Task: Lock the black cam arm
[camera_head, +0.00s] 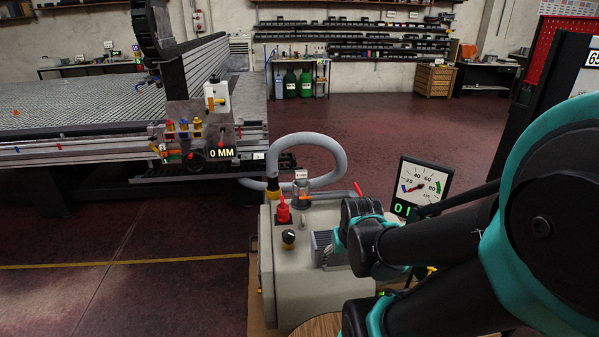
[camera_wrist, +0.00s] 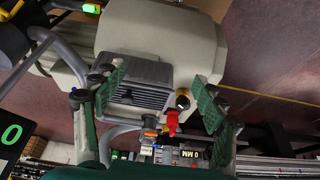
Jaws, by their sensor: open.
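I cannot clearly pick out the black cam arm. My gripper (camera_wrist: 158,98) is open, with green finger pads far apart and nothing held. It appears over the pale pump unit (camera_wrist: 165,35), with the grey finned block between the fingers. In the head view I cannot make out the fingertips.
The pump unit (camera_head: 315,255) stands front centre, with a red lever (camera_head: 283,210), a black knob (camera_head: 289,238) and a grey hose (camera_head: 338,155). A gauge (camera_head: 421,185) stands to its right. Small orange and yellow levers (camera_head: 183,128) are on the table front. The floor at left is clear.

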